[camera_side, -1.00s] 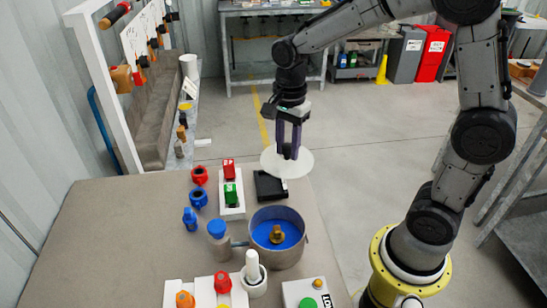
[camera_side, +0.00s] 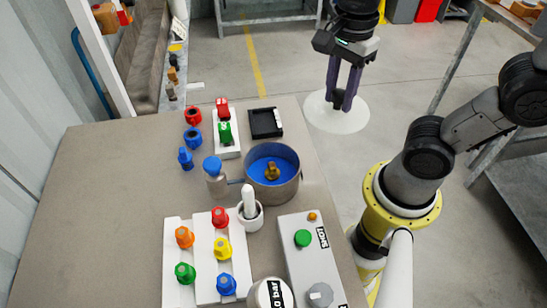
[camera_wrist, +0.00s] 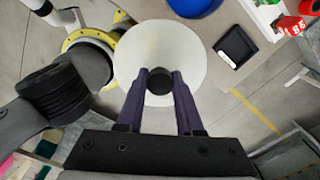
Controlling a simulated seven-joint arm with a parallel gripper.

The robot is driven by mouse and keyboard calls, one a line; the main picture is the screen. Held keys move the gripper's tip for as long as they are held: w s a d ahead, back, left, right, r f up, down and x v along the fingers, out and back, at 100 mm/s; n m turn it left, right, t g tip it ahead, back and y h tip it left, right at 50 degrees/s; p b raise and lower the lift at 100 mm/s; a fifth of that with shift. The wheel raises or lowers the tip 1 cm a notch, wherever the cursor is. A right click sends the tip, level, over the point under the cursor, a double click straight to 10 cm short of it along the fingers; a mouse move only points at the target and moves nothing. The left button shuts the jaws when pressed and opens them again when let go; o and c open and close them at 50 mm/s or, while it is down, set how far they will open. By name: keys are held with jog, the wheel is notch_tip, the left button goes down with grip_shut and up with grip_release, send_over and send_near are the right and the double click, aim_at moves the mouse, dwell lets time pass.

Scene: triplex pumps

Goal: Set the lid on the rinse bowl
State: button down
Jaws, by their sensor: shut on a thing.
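The lid (camera_side: 337,118) is a pale, translucent round disc with a dark knob. My gripper (camera_side: 343,103) is shut on the knob and holds the lid in the air, beyond the table's right edge. In the wrist view the lid (camera_wrist: 160,50) shows with its knob between the purple fingers of my gripper (camera_wrist: 160,84).
A black tray (camera_side: 265,123) lies behind the bowl. A blue-capped bottle (camera_side: 214,174) and a white mortar with pestle (camera_side: 249,211) stand close to the bowl. A grey control box (camera_side: 313,262) and boards with coloured valves (camera_side: 222,249) are in front. The table's left side is clear.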

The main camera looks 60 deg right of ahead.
aim_at(349, 131)
jog(key=shift+n, duration=0.8)
jog(key=s+a, duration=0.1)
jog(key=s+a+r, duration=0.2)
jog(key=s, duration=0.1)
jog(key=shift+a+r, duration=0.1)
jog(key=shift+s+a+r+n, duration=0.25)
jog(key=shift+s+a+n, duration=0.15)
jog(key=shift+w+a, duration=0.1)
jog(key=shift+a, duration=0.05)
jog(key=w+a+f, duration=0.2)
jog(key=w+f, duration=0.1)
jog(key=w+a+f, duration=0.2)
jog(key=w+f, duration=0.1)
jog(key=w, duration=0.1)
jog(key=w+a+f, duration=0.2)
jog(key=w+f, duration=0.1)
jog(key=w, duration=0.1)
jog(key=shift+w, duration=0.2)
jog(key=shift+w+f, duration=0.15)
jog(key=shift+w+a+f, duration=0.1)
jog(key=shift+w+f, duration=0.05)
jog(key=shift+f, duration=0.8)
jog(key=shift+w+a+f, duration=0.1)
jog(key=shift+f, duration=0.8)
jog(key=shift+f, duration=0.1)
